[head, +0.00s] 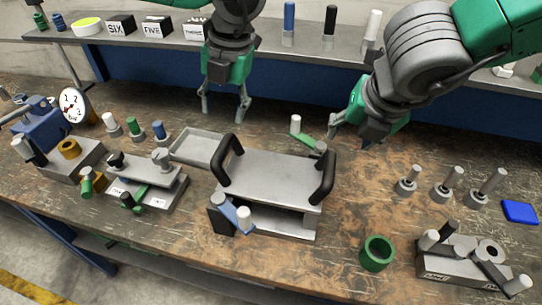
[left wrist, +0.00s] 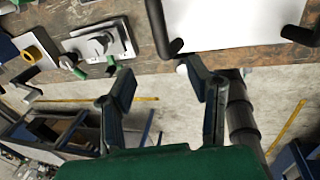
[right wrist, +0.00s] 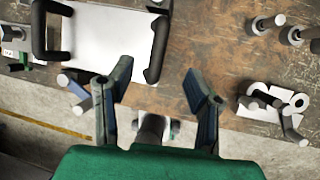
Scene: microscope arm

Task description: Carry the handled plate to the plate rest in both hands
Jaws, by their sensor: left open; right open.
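The handled plate (head: 272,177) is a flat grey plate with a black handle at its left end (head: 230,160) and its right end (head: 323,178). It sits raised on a grey stand (head: 293,222) at mid-table. I cannot tell for sure which thing is the plate rest; a shallow grey tray (head: 182,150) lies left of the plate. My left gripper (head: 225,112) is open and empty, above and behind the left handle. My right gripper (head: 353,133) is open and empty, behind and right of the right handle. The plate also shows in the left wrist (left wrist: 225,25) and right wrist (right wrist: 100,38) views.
A blue lever with a white knob (head: 238,213) stands at the plate's front left. A green lever (head: 302,136) is behind the plate. Clamp fixtures (head: 150,190) stand left. A green ring (head: 377,253), several pegs (head: 447,185) and a grey block (head: 460,267) are right.

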